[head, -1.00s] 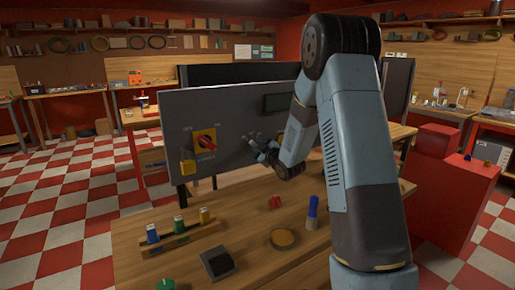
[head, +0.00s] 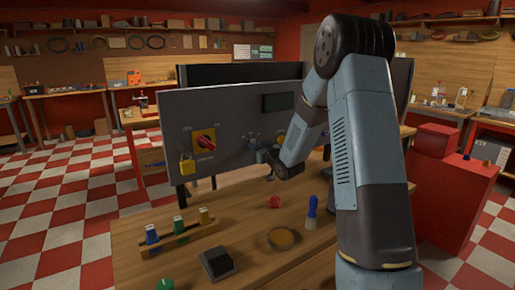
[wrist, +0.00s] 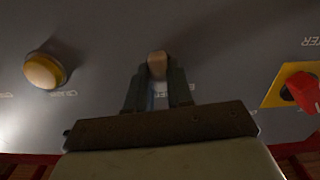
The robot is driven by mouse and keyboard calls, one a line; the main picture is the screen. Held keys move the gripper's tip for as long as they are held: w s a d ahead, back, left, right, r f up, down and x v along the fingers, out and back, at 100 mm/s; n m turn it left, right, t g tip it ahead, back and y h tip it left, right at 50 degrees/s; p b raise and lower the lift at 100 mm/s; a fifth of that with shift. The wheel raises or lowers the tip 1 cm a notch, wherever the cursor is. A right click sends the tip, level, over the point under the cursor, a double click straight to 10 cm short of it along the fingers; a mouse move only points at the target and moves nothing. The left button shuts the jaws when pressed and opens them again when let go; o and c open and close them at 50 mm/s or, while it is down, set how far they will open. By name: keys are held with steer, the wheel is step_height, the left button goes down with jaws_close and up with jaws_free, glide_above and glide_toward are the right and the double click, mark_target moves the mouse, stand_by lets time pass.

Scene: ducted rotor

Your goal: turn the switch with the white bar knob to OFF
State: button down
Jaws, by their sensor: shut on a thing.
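The grey control panel (head: 225,115) stands upright behind the bench. My gripper (head: 256,147) is at the panel's face, right of the red switch. In the wrist view my gripper (wrist: 157,82) has its two fingers on either side of a small knob (wrist: 157,64), shut on it. The knob looks pale tan in the shade, and I take it to be the white bar knob. Its lower part is hidden between the fingers. The lettering near it is upside down in the wrist view, and I cannot read an OFF mark or the knob's position.
A red knob on a yellow plate (head: 205,143) and a yellow padlock (head: 186,164) are on the panel's left. The wrist view shows a round yellow button (wrist: 44,71). A dark display (head: 278,102) is above. A rack of bottles (head: 180,236), a bowl (head: 283,239) and small items occupy the bench.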

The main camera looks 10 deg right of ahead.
steer(key=shift+d+m, duration=0.15)
steer(key=shift+m, duration=0.35)
steer(key=c, duration=1)
jaws_free()
steer(key=v, duration=1.3)
steer(key=shift+s, duration=0.35)
